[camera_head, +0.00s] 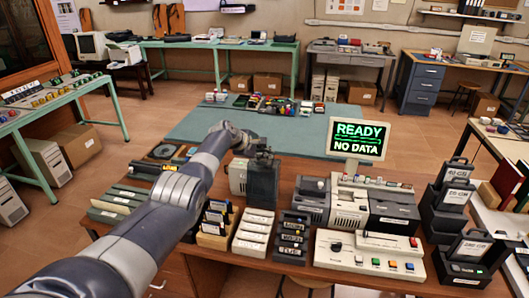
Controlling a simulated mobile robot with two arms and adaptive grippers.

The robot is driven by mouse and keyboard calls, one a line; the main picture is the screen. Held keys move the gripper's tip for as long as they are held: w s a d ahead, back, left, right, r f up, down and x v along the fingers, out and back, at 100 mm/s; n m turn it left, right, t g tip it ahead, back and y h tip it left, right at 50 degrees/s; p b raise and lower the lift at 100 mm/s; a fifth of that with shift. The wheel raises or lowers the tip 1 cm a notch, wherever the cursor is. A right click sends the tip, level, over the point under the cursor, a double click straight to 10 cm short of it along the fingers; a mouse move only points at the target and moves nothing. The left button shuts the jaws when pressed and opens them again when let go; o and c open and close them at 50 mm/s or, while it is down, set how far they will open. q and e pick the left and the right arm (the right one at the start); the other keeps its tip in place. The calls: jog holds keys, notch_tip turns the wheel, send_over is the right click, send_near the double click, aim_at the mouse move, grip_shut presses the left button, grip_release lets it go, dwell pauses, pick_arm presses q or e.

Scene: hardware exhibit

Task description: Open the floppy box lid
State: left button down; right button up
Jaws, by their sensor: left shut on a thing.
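A dark, smoky box-shaped piece (262,187), which looks like the floppy box lid, stands upright near the middle of the table. My left arm reaches in from the lower left, and its gripper (264,158) is at the top edge of this piece, shut on it. The fingertips are small and dark against it, so the exact grip is hard to see. A beige block (238,178) stands just left of the dark piece; I cannot tell whether they are joined. My right gripper is not in view.
Right of the lid are grey drive units (349,208), a "READY NO DATA" screen (358,139) and a panel with coloured buttons (369,257). Racks of disks (253,233) stand in front. Dark cartridge stands (447,210) are at the right. A teal mat (200,124) lies behind, partly clear.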

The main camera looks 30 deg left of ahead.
pick_arm(q)
jog(key=shift+w+a+r+t, duration=0.1)
jog(key=shift+w+r+t, duration=0.15)
jog(key=shift+r, duration=0.25)
jog(key=shift+w+a+r+t, duration=0.1)
jog(key=shift+w+r+t, duration=0.1)
jog(key=shift+r, duration=0.3)
jog(key=c, duration=1.8)
grip_release()
jog(key=shift+w+f, duration=0.1)
jog(key=shift+f, duration=0.15)
jog(key=shift+s+a+r+g, duration=0.15)
jog(key=shift+s+r+g, duration=0.1)
jog(key=shift+s, duration=0.1)
jog(key=v, duration=1)
jog(key=shift+s+r, duration=0.1)
jog(key=shift+s, duration=0.4)
